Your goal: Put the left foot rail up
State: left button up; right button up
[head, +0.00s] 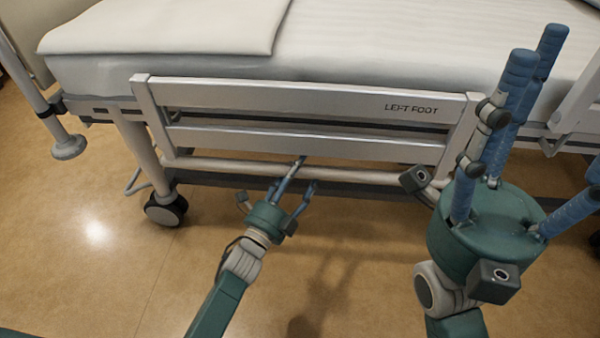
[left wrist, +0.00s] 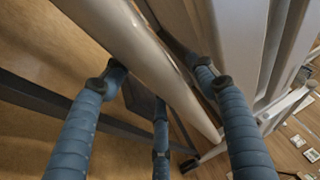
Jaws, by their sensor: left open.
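The left foot rail (head: 290,98), a grey two-slat panel marked "LEFT FOOT", hangs low against the bed side, its top edge below the mattress top. A pale round bar (head: 225,167) runs under its slats. My left gripper (head: 295,178) is below the lower slat at this bar. In the left wrist view its blue fingers are open on both sides of a pale round bar (left wrist: 150,55), not closed on it; contact cannot be told. My right gripper (head: 520,110) is open and empty, fingers upward, in front of the rail's right end.
The mattress (head: 400,40) with a folded cover (head: 170,25) lies behind the rail. A bed caster (head: 166,208) stands at the left, and a pole with a round foot (head: 68,145) is further left. Another rail part (head: 582,105) is at the right. The floor in front is clear.

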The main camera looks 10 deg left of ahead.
pick_arm(q)
grip_shut()
jog(key=shift+s+r+p, duration=0.1)
jog(key=shift+s+p, duration=0.15)
jog(key=shift+p, duration=0.25)
